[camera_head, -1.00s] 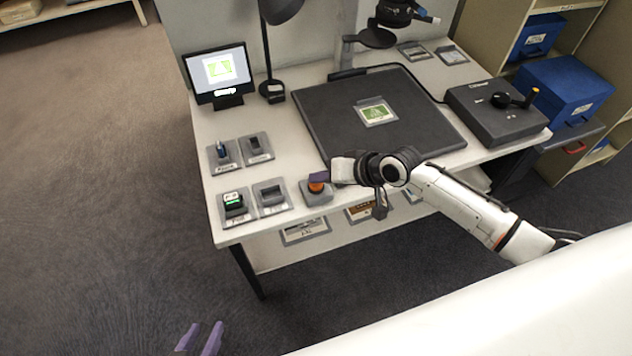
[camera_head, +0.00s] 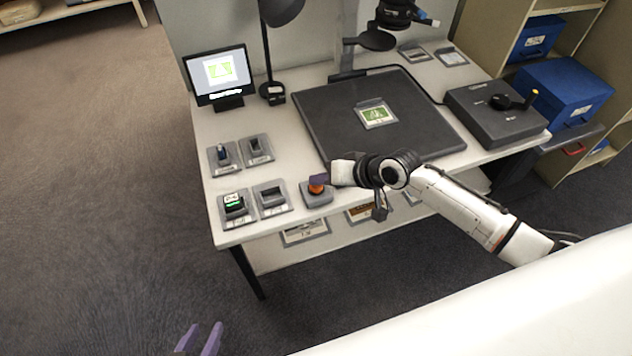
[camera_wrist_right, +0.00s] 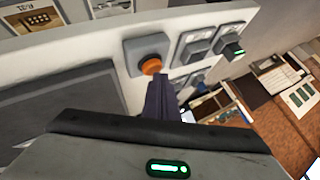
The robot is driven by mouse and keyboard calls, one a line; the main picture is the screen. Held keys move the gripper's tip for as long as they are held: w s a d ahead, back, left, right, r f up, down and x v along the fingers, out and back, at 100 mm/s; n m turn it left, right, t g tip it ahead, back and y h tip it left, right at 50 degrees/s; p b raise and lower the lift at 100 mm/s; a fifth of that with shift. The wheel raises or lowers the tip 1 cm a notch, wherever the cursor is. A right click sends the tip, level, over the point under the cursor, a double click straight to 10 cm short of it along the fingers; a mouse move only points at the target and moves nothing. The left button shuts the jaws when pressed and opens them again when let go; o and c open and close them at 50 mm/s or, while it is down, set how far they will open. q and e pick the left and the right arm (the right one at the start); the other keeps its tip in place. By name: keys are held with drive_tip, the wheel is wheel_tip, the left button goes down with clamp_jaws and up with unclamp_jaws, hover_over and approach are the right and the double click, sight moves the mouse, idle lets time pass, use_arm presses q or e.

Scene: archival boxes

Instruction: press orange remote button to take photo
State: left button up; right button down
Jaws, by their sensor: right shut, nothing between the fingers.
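The orange button (camera_head: 317,185) sits on a grey base at the table's front edge; it also shows in the right wrist view (camera_wrist_right: 151,66). My right gripper (camera_head: 321,179) is shut and empty, its purple fingertips at the button's edge. In the right wrist view the fingers (camera_wrist_right: 158,88) point at the button and overlap its lower rim; I cannot tell whether they press it. My left gripper (camera_head: 200,340) is open and empty, low over the floor. A monitor (camera_head: 219,75) shows a green picture with white text beneath. A photo card (camera_head: 376,114) lies on the dark board (camera_head: 425,125).
Several grey switch holders, including a green-lit one (camera_head: 235,206), stand left of the button. A black box with a lever (camera_head: 495,115) stands at the table's right. A lamp (camera_head: 272,60) and a camera stand (camera_head: 348,55) rise at the back.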

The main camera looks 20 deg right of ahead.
sight(320, 190)
drive_tip(key=shift+r+p, duration=0.5)
drive_tip(key=shift+r, duration=0.1)
drive_tip(key=shift+r, duration=0.1)
wheel_tip(320, 190, up, 5)
drive_tip(key=p, duration=0.5)
idle(0.5)
drive_tip(key=shift+s+a+f, duration=0.1)
drive_tip(key=shift+s+f, duration=0.1)
drive_tip(key=s+a+f+n, duration=0.1)
drive_tip(key=s+a+f, duration=0.15)
drive_tip(key=s, duration=0.25)
drive_tip(key=s+a+f+n, duration=0.1)
drive_tip(key=s+f, duration=0.2)
drive_tip(key=s, duration=0.3)
drive_tip(key=s+d+h, duration=0.1)
drive_tip(key=s+d, duration=0.1)
drive_tip(key=s, duration=0.5)
drive_tip(key=s+d+f+n+t+h, duration=0.1)
drive_tip(key=s+h, duration=0.1)
drive_tip(key=s, duration=0.5)
drive_tip(key=shift+d+f, duration=0.3)
drive_tip(key=shift+d, duration=0.05)
